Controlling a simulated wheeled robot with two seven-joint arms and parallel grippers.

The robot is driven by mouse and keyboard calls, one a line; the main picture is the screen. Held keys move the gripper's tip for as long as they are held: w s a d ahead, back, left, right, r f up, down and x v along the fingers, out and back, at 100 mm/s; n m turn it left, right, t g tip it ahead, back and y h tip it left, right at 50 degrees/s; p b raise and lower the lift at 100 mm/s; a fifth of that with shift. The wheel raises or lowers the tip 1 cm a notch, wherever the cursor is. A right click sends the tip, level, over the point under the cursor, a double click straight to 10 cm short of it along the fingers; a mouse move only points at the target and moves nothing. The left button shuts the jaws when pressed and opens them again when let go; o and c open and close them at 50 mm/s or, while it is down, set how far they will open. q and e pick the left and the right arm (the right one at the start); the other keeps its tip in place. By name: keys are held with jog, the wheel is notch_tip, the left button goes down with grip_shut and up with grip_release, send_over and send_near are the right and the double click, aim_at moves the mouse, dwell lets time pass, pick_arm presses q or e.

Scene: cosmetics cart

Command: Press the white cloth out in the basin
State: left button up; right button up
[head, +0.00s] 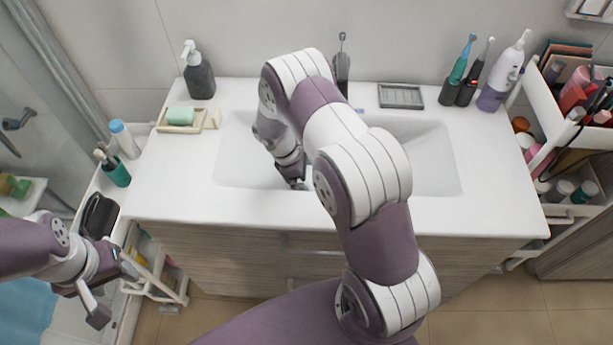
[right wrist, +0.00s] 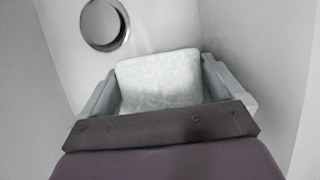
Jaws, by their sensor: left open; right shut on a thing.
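The white basin (head: 430,165) is set in the counter, and my right arm reaches over it. My right gripper (head: 296,182) is down inside the basin at its left part. In the right wrist view, my right gripper (right wrist: 160,88) is shut on a pale, faintly patterned white cloth (right wrist: 160,80), held between its two fingers. A round metal drain (right wrist: 105,25) shows just beyond the cloth. The cloth's lower side is hidden, and I cannot tell whether it touches the basin. My left gripper (head: 112,292) is open and empty, in front of the counter at the left.
A soap dispenser (head: 198,72) and a dish with green soap (head: 182,118) stand at the counter's left. The faucet (head: 341,68) is behind my right arm. A grey tray (head: 400,95), toothbrushes (head: 465,68) and an oral irrigator (head: 502,75) stand at the back right. A loaded cart (head: 540,115) borders the right.

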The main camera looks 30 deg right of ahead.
jog(key=shift+f+b, duration=0.4)
jog(key=shift+f, duration=0.25)
dwell(0.6)
jog(key=shift+s+f, duration=0.1)
jog(key=shift+f, duration=0.05)
dwell(0.6)
jog(key=shift+p, duration=0.4)
dwell(0.9)
dwell(1.8)
dwell(0.6)
